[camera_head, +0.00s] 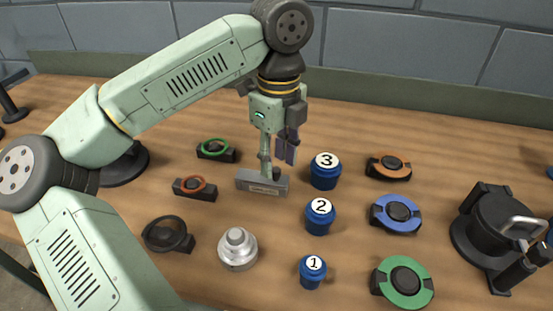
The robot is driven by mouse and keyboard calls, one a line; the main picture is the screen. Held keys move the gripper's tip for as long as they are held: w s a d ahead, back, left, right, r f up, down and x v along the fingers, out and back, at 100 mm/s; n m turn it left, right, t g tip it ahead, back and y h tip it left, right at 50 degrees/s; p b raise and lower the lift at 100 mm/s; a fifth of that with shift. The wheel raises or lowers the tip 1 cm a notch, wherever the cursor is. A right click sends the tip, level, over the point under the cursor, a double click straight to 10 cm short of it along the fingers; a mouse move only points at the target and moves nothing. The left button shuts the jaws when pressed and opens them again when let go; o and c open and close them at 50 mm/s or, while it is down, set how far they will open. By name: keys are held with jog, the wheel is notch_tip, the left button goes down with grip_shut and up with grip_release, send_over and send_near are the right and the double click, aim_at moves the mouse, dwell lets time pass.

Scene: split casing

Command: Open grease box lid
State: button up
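A small grey box (250,184) with a light label on its front sits on the wooden table near the middle; I take it for the grease box. A dark raised part shows on its top, but I cannot make out the lid's edge. My gripper (280,158) points down just above and behind the box, slightly to its right. Dark finger parts with purplish pads show on its right side. A thin pale-green piece reaches down from it to the box top; I cannot tell whether it touches. Whether the fingers are open or shut is unclear.
Blue canisters numbered 3 (324,174), 2 (319,218) and 1 (312,272) stand to the right. Orange (389,166), blue (396,214) and green (403,283) ringed parts lie farther right, beside a black clamp-like fixture (497,225). A silver stepped part (237,249) stands in front.

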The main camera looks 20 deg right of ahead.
jog(key=shift+f, duration=0.85)
jog(key=shift+c, duration=0.2)
grip_shut()
